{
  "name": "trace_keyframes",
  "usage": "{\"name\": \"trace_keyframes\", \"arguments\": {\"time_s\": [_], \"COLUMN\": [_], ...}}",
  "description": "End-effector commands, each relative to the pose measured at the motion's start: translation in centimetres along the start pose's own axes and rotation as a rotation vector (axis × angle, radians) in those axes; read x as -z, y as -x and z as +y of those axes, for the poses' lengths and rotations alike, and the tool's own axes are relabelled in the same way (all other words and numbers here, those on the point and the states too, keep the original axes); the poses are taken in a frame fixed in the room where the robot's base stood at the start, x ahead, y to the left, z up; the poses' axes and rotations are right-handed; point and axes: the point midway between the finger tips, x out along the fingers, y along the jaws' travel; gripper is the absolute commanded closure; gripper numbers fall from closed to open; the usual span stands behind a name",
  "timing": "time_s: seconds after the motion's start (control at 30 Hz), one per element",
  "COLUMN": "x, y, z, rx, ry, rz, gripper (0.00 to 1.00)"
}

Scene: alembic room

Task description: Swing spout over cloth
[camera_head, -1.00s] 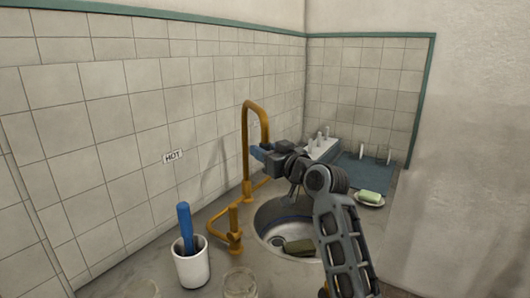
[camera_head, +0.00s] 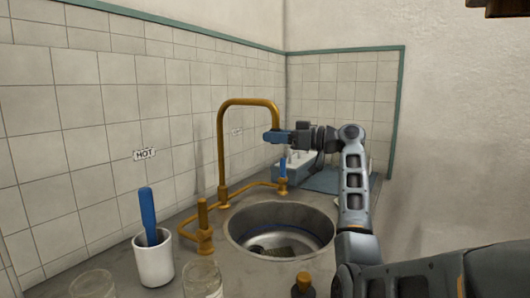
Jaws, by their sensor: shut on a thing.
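The brass gooseneck spout (camera_head: 247,101) rises behind the sink's left side and arches to the right. My gripper (camera_head: 270,136) is shut on the spout's down-turned end, with its blue fingertips at the outlet. The fingers hide the very tip. A dark olive folded thing, probably the cloth (camera_head: 283,251), lies in the round metal sink (camera_head: 240,236), low in the bowl and partly hidden by the near rim. The spout end is above the far part of the sink; I cannot tell whether it is exactly over the cloth.
Brass valves stand left (camera_head: 203,230) and behind the sink, the rear one with a blue handle (camera_head: 283,171). A white cup (camera_head: 153,260) with a blue-handled tool and glass jars (camera_head: 203,279) stand in front. A blue mat (camera_head: 325,182) lies at the back. A tiled wall borders the left.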

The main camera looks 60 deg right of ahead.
Motion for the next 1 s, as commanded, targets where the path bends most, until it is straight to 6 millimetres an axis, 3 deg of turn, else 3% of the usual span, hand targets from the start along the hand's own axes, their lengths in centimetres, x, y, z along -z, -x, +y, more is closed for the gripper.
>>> {"name": "trace_keyframes", "arguments": {"time_s": [0.3, 0.87, 0.9, 1.0], "x": [-0.2, 0.0, 0.0, 0.0], "y": [0.7, 0.8, 0.8, 0.8], "z": [2.6, 3.4, 3.4, 3.4], "rx": [0.019, 0.010, 0.009, 0.010], "ry": [-0.001, -0.002, -0.002, -0.002], "rz": [-0.002, -0.001, -0.002, -0.001], "gripper": [1.00, 1.00, 0.60, 0.51]}}
